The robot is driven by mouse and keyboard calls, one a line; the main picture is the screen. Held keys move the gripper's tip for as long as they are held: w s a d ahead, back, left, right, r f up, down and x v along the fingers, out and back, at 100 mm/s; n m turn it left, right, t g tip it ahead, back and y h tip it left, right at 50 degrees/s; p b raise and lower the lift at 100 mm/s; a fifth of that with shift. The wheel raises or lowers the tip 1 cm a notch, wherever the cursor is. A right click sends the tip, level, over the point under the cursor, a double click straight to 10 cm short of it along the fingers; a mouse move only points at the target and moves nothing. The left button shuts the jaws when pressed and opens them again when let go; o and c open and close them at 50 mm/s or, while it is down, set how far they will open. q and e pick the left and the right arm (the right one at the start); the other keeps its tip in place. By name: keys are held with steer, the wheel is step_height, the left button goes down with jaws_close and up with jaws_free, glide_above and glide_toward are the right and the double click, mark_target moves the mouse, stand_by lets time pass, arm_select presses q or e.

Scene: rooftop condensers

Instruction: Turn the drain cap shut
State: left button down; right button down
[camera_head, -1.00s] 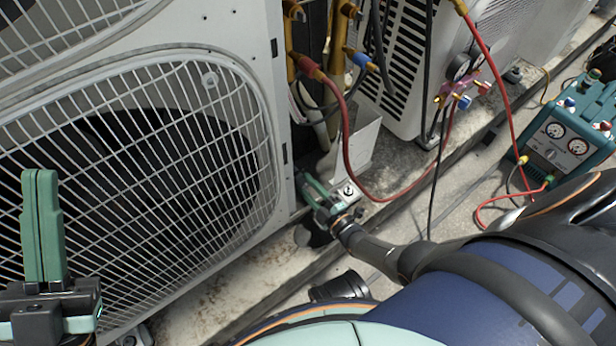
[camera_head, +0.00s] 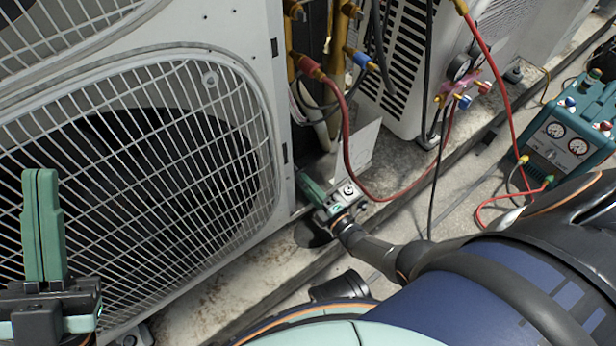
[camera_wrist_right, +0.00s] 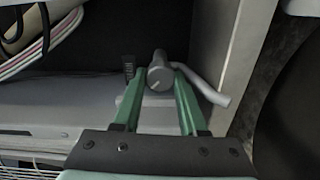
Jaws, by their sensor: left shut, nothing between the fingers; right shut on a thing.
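The drain cap (camera_wrist_right: 158,78) is a small grey cylinder with a light line on its end face, seen in the right wrist view. A bent grey pipe or lever (camera_wrist_right: 205,88) runs from beside it to the right. My right gripper (camera_wrist_right: 160,72) has its green fingers on either side of the cap and is shut on it. In the head view my right gripper (camera_head: 308,182) is low at the corner of the large condenser, and I cannot make out the cap there. My left gripper (camera_head: 40,172) is shut and empty, fingers pointing up, before the condenser's fan grille.
The large white condenser (camera_head: 215,35) fills the left. A red hose (camera_head: 346,150) and a black hose (camera_head: 437,180) hang close to my right gripper. A gauge manifold (camera_head: 458,82) and a teal recovery unit (camera_head: 565,140) are at the right. Bare concrete (camera_head: 255,268) lies in front.

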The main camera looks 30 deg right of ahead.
steer(key=shift+c, duration=2.3)
jaws_free()
steer(key=shift+s, duration=0.1)
